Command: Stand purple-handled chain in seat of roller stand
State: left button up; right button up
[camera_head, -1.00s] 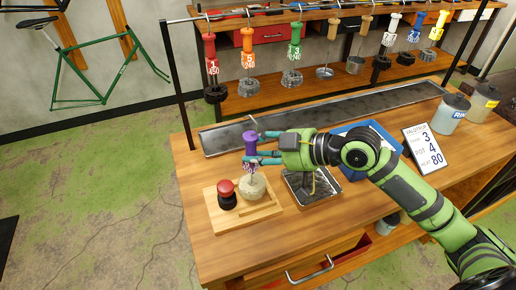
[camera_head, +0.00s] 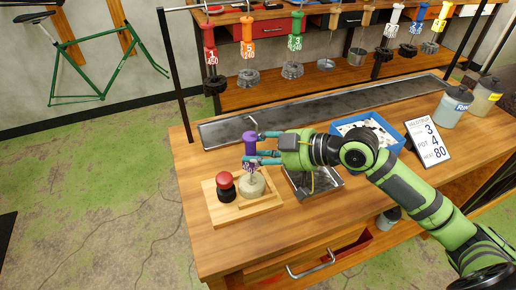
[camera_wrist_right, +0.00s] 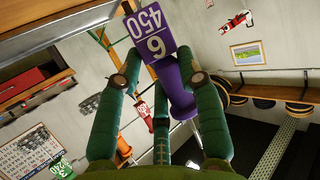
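The roller stand (camera_head: 222,213) is a light wooden board with a red-topped knob (camera_head: 225,181) and a round beige piece (camera_head: 251,187) directly below the handle. The chain's lower end is too small to make out, so I cannot tell how it sits. My right gripper (camera_head: 262,147) has its teal fingers around the handle. In the right wrist view its fingers (camera_wrist_right: 160,85) are spread, with the handle (camera_wrist_right: 181,95) nearer the right one. My left gripper is not in view.
A metal tray (camera_head: 333,184) lies under my right arm. A blue bin (camera_head: 397,143) with pale pieces, a number sign (camera_head: 428,139) and lidded pots (camera_head: 454,106) stand to the right. A long dark trough (camera_head: 300,118) runs behind.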

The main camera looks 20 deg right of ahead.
jog(key=o, duration=0.4)
jog(key=shift+r, duration=0.1)
jog(key=shift+s, duration=0.1)
jog(key=v, duration=1.2)
